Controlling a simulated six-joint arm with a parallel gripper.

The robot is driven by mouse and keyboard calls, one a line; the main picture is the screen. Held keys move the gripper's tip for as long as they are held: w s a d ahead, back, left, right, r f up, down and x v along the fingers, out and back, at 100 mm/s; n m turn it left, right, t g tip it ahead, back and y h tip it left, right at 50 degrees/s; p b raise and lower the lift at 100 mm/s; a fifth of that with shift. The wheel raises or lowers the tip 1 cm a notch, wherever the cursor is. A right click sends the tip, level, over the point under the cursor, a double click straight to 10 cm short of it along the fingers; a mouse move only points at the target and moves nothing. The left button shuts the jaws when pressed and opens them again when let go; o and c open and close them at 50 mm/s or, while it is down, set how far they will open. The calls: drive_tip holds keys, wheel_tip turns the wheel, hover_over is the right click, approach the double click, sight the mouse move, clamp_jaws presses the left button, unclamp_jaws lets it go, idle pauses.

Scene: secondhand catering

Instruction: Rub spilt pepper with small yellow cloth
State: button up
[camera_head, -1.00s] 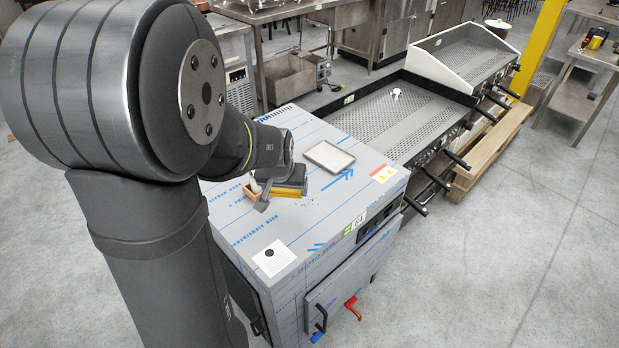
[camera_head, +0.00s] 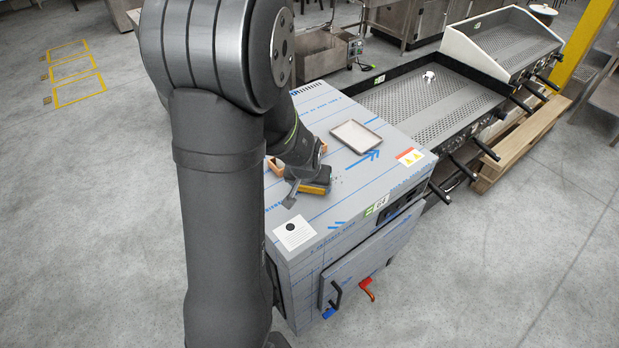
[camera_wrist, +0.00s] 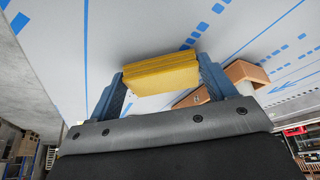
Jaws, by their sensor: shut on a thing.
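My gripper (camera_head: 312,186) is shut on the small yellow cloth (camera_wrist: 165,74), a folded, layered pad. In the wrist view the cloth sits between the two blue-grey fingers. In the head view a yellow strip of it (camera_head: 314,190) shows under the gripper, low over the blue-marked top of the steel cabinet (camera_head: 350,205). I cannot tell whether it touches. Small dark specks, seemingly the spilt pepper (camera_head: 339,180), lie on the top just right of the gripper. Any pepper under the gripper is hidden.
A shallow metal tray (camera_head: 356,137) lies behind and right of the gripper. A small wooden box (camera_wrist: 240,76), partly hidden in the head view, stands close behind it. Griddles (camera_head: 420,100) stand at the right.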

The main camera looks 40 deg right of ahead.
sight(339, 173)
drive_tip(key=shift+d+f, duration=0.1)
drive_tip(key=shift+d, duration=4.95)
drive_tip(key=shift+a, duration=5.3)
drive_tip(key=shift+d+r, duration=0.1)
drive_tip(key=shift+r, duration=4.05)
